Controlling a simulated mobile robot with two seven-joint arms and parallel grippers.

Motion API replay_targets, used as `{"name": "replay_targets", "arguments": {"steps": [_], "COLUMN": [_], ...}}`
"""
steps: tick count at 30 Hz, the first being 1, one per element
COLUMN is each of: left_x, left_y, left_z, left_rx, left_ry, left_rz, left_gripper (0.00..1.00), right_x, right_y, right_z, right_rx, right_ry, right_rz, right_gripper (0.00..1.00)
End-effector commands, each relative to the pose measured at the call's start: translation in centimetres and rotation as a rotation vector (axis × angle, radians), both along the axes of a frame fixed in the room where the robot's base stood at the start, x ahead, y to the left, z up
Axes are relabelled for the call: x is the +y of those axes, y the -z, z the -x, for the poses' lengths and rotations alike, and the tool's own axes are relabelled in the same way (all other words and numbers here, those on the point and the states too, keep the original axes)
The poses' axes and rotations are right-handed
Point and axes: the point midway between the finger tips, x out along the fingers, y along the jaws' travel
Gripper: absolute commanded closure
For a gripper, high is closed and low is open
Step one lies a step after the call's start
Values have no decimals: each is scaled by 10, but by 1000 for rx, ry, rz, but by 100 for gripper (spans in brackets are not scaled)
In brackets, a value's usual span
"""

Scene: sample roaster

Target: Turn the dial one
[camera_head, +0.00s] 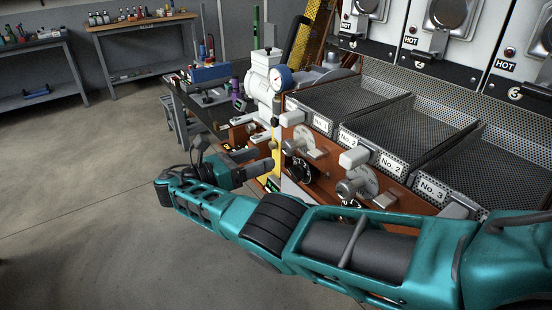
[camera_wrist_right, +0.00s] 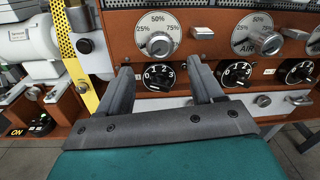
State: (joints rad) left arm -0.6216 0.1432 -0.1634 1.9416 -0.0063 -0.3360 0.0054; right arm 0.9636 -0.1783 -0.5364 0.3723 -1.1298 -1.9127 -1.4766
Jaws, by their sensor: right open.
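The leftmost black dial (camera_wrist_right: 158,77), marked 0, 1, 2, 3 in white, sits low on the brown-orange front panel (camera_wrist_right: 125,40) under a silver dial. It also shows in the head view (camera_head: 303,171), below the leftmost silver dial. My right gripper (camera_wrist_right: 160,67) is open, its two fingers pointing at the panel on either side of this dial in the picture. Nothing is between the fingers. I cannot tell whether the tips touch the panel. In the head view the right gripper (camera_head: 270,165) is seen from the side. My left gripper is out of view.
Silver percent dials (camera_wrist_right: 158,35) (camera_wrist_right: 253,35) sit above, with another black dial (camera_wrist_right: 236,73) to the right. A yellow strip (camera_wrist_right: 75,62) and white motor housing (camera_wrist_right: 30,45) stand left. Open floor (camera_head: 80,220) lies left of the machine.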

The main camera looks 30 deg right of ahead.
Motion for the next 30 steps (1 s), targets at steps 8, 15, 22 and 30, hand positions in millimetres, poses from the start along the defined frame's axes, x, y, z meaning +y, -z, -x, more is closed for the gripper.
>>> {"name": "replay_targets", "arguments": {"steps": [8,15,22,30], "left_x": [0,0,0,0], "left_y": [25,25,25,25], "left_z": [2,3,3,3], "left_rx": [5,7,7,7], "left_ry": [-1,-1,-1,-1], "left_rz": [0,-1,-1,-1], "left_gripper": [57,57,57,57], "right_x": [37,41,41,38], "right_y": [2,0,0,53], "right_z": [0,1,1,4], "right_rx": [0,0,0,-31], "right_ry": [0,0,1,-60], "right_rz": [0,0,0,-130], "right_gripper": [34,34,34,34]}}
